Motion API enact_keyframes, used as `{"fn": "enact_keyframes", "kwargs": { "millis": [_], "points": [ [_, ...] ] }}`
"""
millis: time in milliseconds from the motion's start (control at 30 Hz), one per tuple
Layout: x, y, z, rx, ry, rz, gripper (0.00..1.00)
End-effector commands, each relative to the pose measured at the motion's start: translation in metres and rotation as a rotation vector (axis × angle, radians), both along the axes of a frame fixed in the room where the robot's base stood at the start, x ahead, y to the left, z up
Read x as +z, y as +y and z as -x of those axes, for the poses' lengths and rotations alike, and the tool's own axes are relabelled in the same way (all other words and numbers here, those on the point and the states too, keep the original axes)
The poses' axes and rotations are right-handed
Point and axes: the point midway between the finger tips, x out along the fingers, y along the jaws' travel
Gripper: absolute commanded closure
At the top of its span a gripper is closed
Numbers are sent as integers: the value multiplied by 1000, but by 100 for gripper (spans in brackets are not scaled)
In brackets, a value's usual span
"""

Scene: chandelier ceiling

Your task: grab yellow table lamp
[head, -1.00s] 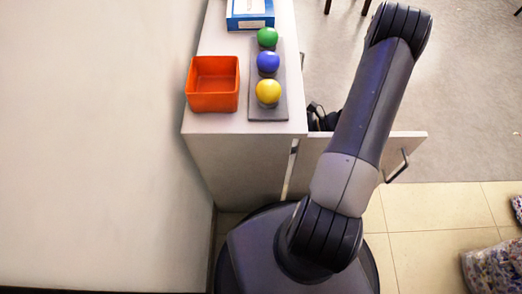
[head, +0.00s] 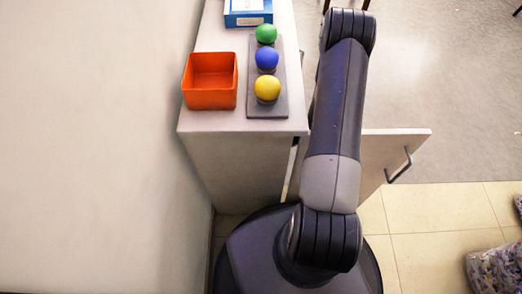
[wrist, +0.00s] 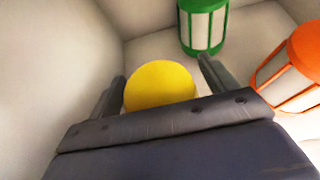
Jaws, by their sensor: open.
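In the wrist view, the round yellow top of what looks like the yellow table lamp (wrist: 160,86) sits between the two fingers of my gripper (wrist: 161,70). The gripper is open, with one finger on each side of the yellow top. I cannot tell whether either finger touches it. The lower part of the lamp is hidden behind the gripper body. My gripper is out of sight in the head view.
A green lantern-like lamp (wrist: 203,28) stands beyond the fingers and an orange one (wrist: 290,72) to the right, within pale walls. The head view shows a cabinet top with an orange box (head: 210,102), a yellow ball (head: 267,88), a blue ball (head: 267,58) and a green ball (head: 266,34).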

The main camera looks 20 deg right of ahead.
Motion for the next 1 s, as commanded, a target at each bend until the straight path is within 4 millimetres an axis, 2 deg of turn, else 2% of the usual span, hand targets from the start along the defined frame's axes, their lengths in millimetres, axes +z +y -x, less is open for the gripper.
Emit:
{"fn": "enact_keyframes", "kwargs": {
  "millis": [133,800,1000],
  "points": [
    [0,0,0,0,0,0,20],
    [1,0,0,0,0,0,74],
    [1,0,0,0,0,-1,74]
  ]
}}
